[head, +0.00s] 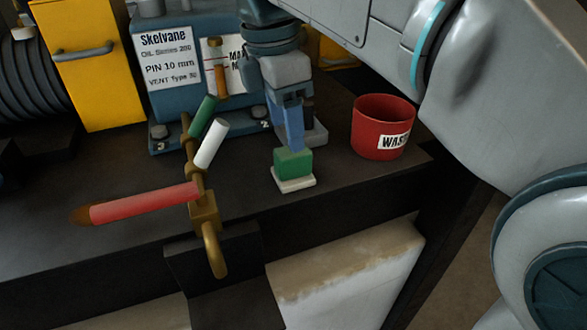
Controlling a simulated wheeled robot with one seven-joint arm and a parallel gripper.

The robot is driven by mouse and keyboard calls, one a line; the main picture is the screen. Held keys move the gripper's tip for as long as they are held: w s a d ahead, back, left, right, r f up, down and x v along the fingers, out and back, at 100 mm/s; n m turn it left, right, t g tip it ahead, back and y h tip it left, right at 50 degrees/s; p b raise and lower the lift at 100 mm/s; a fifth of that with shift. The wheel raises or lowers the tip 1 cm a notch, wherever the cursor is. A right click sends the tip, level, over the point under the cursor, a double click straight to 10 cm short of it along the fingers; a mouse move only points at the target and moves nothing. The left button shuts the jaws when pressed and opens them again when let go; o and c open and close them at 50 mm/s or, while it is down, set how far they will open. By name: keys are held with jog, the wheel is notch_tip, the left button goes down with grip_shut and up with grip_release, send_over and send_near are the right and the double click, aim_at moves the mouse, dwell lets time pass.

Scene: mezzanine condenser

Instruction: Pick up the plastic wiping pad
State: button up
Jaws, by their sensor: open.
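The wiping pad, as I take it, is a small green block on a white base (294,184), on the dark bench top near its front edge. My gripper (293,146) points down from above, with its blue fingers at the top of the green block. The gripper is open. I see the fingers nearly edge-on, so I cannot tell whether they touch or straddle the block. The far side of the pad is hidden.
A red waste bin (381,128) stands right of the pad. Left is a brass valve assembly (204,208) with a red lever (145,203) and green and white handles. Behind stand a blue labelled machine (178,72) and a yellow cabinet (88,62).

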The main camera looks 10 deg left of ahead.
aim_at(293, 158)
notch_tip(293, 158, down, 3)
jog(key=shift+w+d+r, duration=0.1)
jog(key=shift+d+r, duration=0.05)
jog(key=f, duration=0.2)
jog(key=w+f, duration=0.1)
jog(key=f, duration=0.1)
jog(key=shift+w+d, duration=0.1)
jog(key=shift+d, duration=0.1)
jog(key=shift+d+f, duration=0.1)
jog(key=shift+f, duration=0.5)
jog(key=c, duration=0.6)
